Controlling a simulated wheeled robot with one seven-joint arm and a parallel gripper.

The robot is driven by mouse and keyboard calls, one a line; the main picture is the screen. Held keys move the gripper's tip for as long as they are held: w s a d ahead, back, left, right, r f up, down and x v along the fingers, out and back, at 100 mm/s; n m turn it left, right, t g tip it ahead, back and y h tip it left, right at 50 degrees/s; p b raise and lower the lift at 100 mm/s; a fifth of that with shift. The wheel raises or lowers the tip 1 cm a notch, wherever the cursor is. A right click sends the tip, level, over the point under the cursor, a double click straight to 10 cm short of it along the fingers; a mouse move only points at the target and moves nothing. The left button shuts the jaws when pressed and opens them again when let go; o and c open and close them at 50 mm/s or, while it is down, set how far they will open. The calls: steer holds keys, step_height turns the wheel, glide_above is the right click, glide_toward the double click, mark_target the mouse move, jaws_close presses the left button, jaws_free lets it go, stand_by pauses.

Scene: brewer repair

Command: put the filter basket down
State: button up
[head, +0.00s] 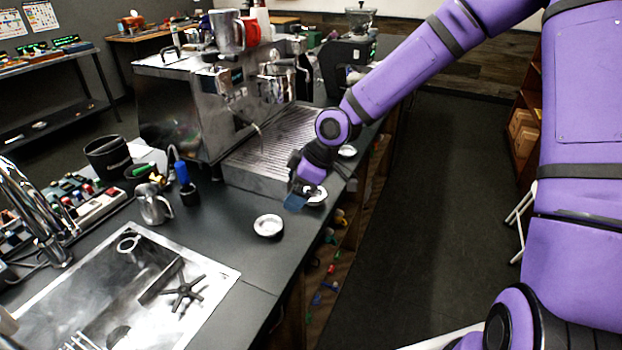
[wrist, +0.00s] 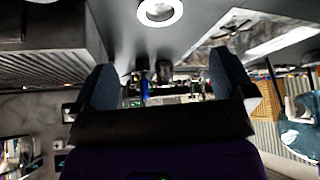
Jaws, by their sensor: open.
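Three small round metal filter baskets show on the dark counter in the head view. One basket (head: 268,226) stands apart in front. A second basket (head: 317,196) is right beside my gripper (head: 297,201) and partly hidden by it. A third basket (head: 347,151) lies farther back, beside the espresso machine. My gripper is low over the counter edge, its jaws apart. In the wrist view the two blue-grey fingers of my gripper (wrist: 165,85) are spread with nothing between them. A pale round basket (wrist: 160,11) lies beyond them at the top; I cannot tell which one it is.
The espresso machine (head: 215,105) and its ribbed drip tray (head: 270,150) stand left of my gripper. A metal pitcher (head: 154,204) and a sink (head: 110,290) are at the front left. The counter around the front basket is clear. The counter's right edge drops to the floor.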

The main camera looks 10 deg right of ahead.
steer(key=s+d+r+m+t+h, duration=0.2)
steer(key=s+d+r+m+h, duration=0.55)
steer(key=d+r, duration=0.6)
steer(key=s+d+r+m+y, duration=0.1)
steer(key=s+d+r+m, duration=0.2)
steer(key=s+r, duration=0.3)
steer(key=s+d+r+m+t, duration=0.1)
steer(key=s+d+r+m, duration=0.2)
steer(key=s, duration=0.9)
step_height(320, 180, up, 3)
steer(key=shift+d+f+m+t+y, duration=0.15)
steer(key=shift+d+m+t+y, duration=0.2)
steer(key=shift+m, duration=0.3)
